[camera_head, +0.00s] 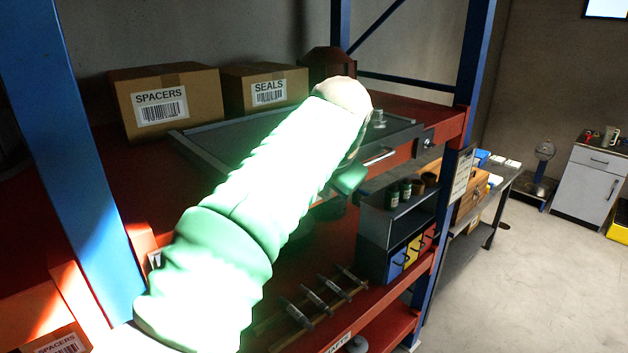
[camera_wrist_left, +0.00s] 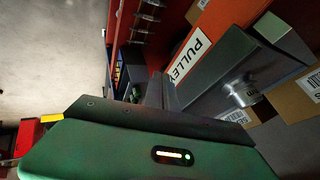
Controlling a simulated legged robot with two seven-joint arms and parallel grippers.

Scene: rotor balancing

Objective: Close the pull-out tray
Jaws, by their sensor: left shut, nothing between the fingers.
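My left arm crosses in front and hides much of the tray's middle and front. My left gripper (camera_head: 350,178) shows only as a green piece below the forearm, close to the tray's front; its fingertips are hidden there. In the left wrist view the shut, empty gripper (camera_wrist_left: 155,92) points at the grey tray (camera_wrist_left: 205,75). I cannot tell whether it touches. My right gripper is out of view.
Boxes marked SPACERS (camera_head: 165,100) and SEALS (camera_head: 265,88) stand behind the tray. Blue rack posts (camera_head: 475,60) flank the shelf. Below are a bottle holder with coloured bins (camera_head: 395,262) and a rack of rods (camera_head: 315,300).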

